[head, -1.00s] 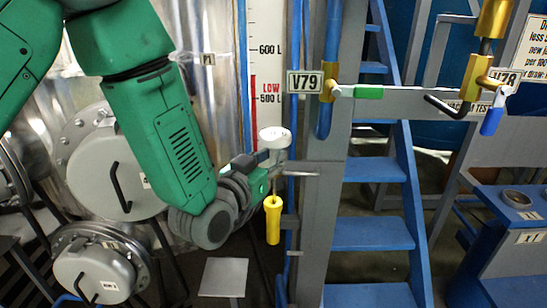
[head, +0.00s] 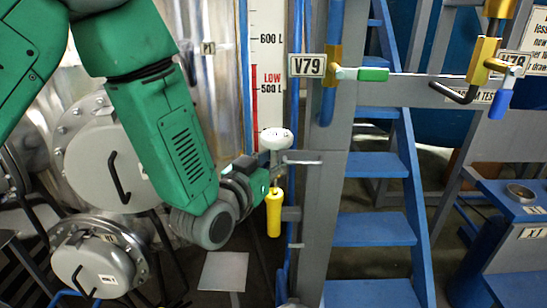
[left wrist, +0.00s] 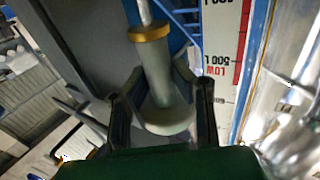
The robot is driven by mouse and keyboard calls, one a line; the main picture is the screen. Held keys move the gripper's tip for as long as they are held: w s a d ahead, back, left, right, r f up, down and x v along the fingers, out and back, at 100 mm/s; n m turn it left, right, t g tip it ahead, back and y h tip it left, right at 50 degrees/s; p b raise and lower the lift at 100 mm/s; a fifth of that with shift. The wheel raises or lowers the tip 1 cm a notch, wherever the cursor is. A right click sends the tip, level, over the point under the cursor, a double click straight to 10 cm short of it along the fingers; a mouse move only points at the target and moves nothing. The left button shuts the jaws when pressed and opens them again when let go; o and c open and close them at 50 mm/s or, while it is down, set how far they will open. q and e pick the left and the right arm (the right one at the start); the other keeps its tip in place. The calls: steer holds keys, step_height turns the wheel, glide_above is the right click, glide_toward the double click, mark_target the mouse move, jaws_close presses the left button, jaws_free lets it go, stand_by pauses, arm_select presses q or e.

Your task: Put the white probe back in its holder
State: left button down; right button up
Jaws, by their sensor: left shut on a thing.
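The white probe (head: 276,138) has a round white head on top and a thin stem pointing down in the head view. My left gripper (head: 275,161) is shut on it just below the head. In the left wrist view, the gripper (left wrist: 165,115) has a finger on each side of the pale probe body (left wrist: 156,78), which carries a gold collar and a thin rod beyond it. A yellow cylinder (head: 274,213) stands upright directly below the probe. I cannot tell whether it is the holder or whether the stem enters it. My right gripper is out of view.
A grey post (head: 326,190) with the V79 sign (head: 307,66) stands close right of the probe; a short grey rod (head: 304,162) sits beside the gripper. The level scale (head: 268,60) is behind. Blue stairs (head: 372,229) are farther right.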

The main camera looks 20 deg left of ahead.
mark_target(276, 177)
arm_select(q)
steer(key=shift+d+f+b, duration=0.2)
steer(key=shift+f+b, duration=1.75)
steer(key=shift+f, duration=0.6)
steer(key=c, duration=1.3)
jaws_free()
steer(key=shift+d, duration=0.2)
steer(key=shift+s, duration=0.15)
steer(key=v, duration=0.7)
steer(key=shift+s, duration=0.1)
